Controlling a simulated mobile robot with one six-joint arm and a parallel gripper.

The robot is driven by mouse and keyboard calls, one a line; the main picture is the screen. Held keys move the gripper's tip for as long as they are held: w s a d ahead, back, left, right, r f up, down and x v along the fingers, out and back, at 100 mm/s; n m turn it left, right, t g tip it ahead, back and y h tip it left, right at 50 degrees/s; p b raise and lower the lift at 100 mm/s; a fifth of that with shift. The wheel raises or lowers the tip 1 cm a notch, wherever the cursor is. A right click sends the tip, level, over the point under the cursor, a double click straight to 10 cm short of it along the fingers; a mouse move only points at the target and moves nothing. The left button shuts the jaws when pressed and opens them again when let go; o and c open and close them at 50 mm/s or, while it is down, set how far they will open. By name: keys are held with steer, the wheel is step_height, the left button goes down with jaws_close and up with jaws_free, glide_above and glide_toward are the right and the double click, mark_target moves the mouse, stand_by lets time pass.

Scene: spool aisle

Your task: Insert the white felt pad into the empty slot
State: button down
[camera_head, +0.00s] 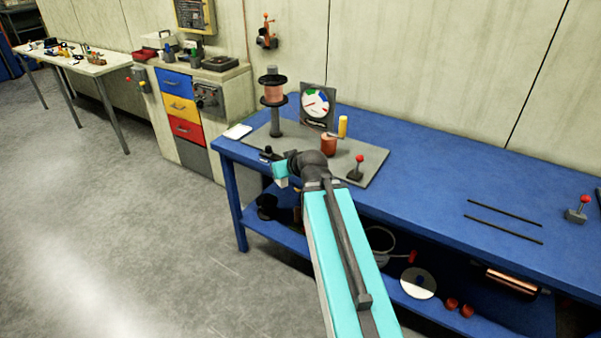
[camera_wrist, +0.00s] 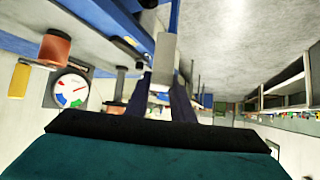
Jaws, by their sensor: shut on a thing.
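My gripper (camera_wrist: 161,84) shows in the wrist view as two dark fingers. They are shut on a pale whitish-grey block, the white felt pad (camera_wrist: 165,58), which extends past the fingertips. In the head view my wrist is bent over the left front edge of the blue bench (camera_head: 445,190); the fingers are hard to make out there. A small white patch below the cyan wrist part may be the pad. The empty slot cannot be made out in either view.
A grey base plate (camera_head: 375,165) carries a copper spool (camera_head: 273,92), a round dial (camera_head: 316,103), a copper cylinder (camera_head: 328,145), a yellow cylinder (camera_head: 343,126) and a red-knobbed lever (camera_head: 357,168). A flat white item (camera_head: 238,131) lies at the bench's left end.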

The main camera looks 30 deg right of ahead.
steer(key=w+a+r, duration=0.2)
steer(key=a+r, duration=0.1)
steer(key=a, duration=0.4)
steer(key=w+a+r, duration=0.1)
steer(key=a+r, duration=0.2)
steer(key=a, duration=0.5)
steer(key=shift+w, duration=0.4)
